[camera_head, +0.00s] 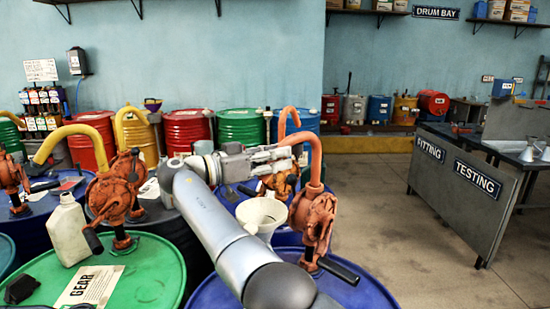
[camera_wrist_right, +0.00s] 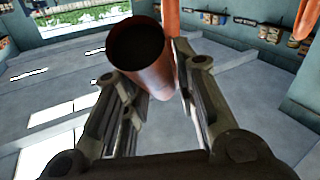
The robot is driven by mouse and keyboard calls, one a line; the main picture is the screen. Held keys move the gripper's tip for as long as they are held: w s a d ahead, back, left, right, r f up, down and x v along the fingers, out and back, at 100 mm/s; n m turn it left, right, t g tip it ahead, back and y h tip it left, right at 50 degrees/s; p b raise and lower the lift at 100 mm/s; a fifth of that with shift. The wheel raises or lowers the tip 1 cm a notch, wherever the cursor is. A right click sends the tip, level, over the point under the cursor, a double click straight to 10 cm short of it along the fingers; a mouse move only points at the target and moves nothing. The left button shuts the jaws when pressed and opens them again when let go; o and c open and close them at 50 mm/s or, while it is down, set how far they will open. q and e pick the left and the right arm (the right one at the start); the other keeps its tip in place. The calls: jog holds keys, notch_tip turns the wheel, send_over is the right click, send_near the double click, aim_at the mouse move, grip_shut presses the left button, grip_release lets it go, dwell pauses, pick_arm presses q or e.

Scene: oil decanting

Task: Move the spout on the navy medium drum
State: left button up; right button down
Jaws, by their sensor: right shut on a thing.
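The front navy drum (camera_head: 370,292) stands at the bottom centre with a rusty orange hand pump (camera_head: 315,217) on top. The pump's orange spout (camera_head: 314,158) rises and bends over to the left. My right gripper (camera_head: 284,155) is shut on the spout near its outlet end. In the right wrist view the spout's dark open mouth (camera_wrist_right: 140,42) sits between the fingers of the gripper (camera_wrist_right: 157,78). My right arm hides part of the drum top. My left gripper is not in view.
A pale funnel (camera_head: 262,214) stands just left of the pump. A green drum (camera_head: 160,285) with a pump and a pale jug (camera_head: 72,230) is at the left. More drums stand behind. Open floor (camera_head: 420,220) and a fitting and testing bench (camera_head: 460,190) lie to the right.

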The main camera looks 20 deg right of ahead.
dwell(0.6)
jog(key=c, duration=1.1)
grip_release()
jog(key=shift+d, duration=0.15)
jog(key=shift+c, duration=0.2)
jog(key=shift+f, duration=0.1)
